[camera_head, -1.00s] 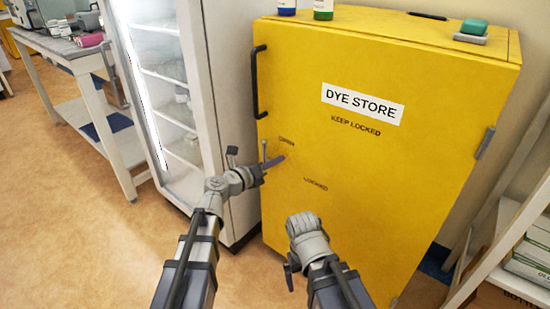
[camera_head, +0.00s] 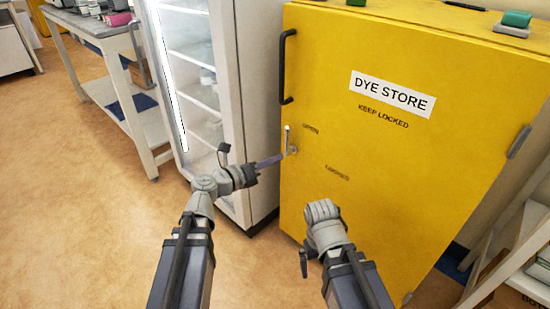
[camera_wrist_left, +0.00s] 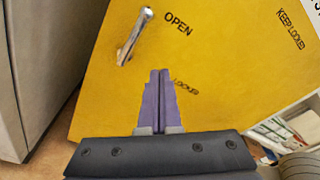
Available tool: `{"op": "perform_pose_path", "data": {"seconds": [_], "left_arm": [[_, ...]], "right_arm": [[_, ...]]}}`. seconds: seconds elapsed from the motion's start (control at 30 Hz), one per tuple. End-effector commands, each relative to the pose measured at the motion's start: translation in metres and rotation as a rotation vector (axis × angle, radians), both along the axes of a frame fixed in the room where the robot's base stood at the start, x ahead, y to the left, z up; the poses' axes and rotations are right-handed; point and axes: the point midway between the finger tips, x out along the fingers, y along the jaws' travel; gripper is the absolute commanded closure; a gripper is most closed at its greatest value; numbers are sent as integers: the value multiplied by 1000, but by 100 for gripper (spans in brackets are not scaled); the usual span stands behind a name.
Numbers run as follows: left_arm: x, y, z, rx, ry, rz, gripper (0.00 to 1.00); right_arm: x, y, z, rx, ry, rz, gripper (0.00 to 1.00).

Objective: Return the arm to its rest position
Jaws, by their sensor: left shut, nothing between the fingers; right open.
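My left gripper (camera_head: 270,161) has purple fingers pressed together with nothing between them. It points at the left edge of the yellow dye store cabinet (camera_head: 400,180), in front of its door. In the left wrist view the fingers (camera_wrist_left: 160,100) show against the yellow door, below and to the right of a metal lever (camera_wrist_left: 134,36), apart from it in the picture. The lever (camera_head: 289,140) stands nearly upright beside the word OPEN in the head view. The door looks shut. My right gripper (camera_head: 323,212) is low in front of the cabinet; its fingers are hidden from view.
A glass-fronted fridge (camera_head: 195,80) stands to the left of the cabinet. A bench (camera_head: 95,35) is further left, and a white shelf rack (camera_head: 515,245) stands at the right. The floor (camera_head: 90,220) at the left is clear.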

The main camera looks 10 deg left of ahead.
Motion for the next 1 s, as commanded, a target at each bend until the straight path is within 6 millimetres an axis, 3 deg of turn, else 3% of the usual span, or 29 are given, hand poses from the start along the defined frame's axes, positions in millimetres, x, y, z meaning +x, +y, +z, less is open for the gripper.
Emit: {"op": "perform_pose_path", "data": {"seconds": [0.2, 0.37, 0.5, 0.67, 0.83, 1.0], "left_arm": [[-2, -4, -2, 31, -11, -15, 100], [-20, -39, -25, 324, -128, -174, 100], [-55, -78, -65, 748, -339, -468, 100], [-99, -99, -109, 1167, -627, -883, 100], [-143, -96, -146, 1479, -959, -1398, 100], [-175, -76, -164, 1595, -1259, -1912, 100]], "right_arm": [[0, 0, 1, 0, 0, 0, 0], [0, 0, 5, 0, 0, 0, 0], [0, 0, 10, -1, 0, 0, 0], [0, 0, 15, -1, 0, -1, 0], [0, 0, 21, -2, 0, -1, 0], [0, 0, 25, -2, 0, -1, 0]]}}
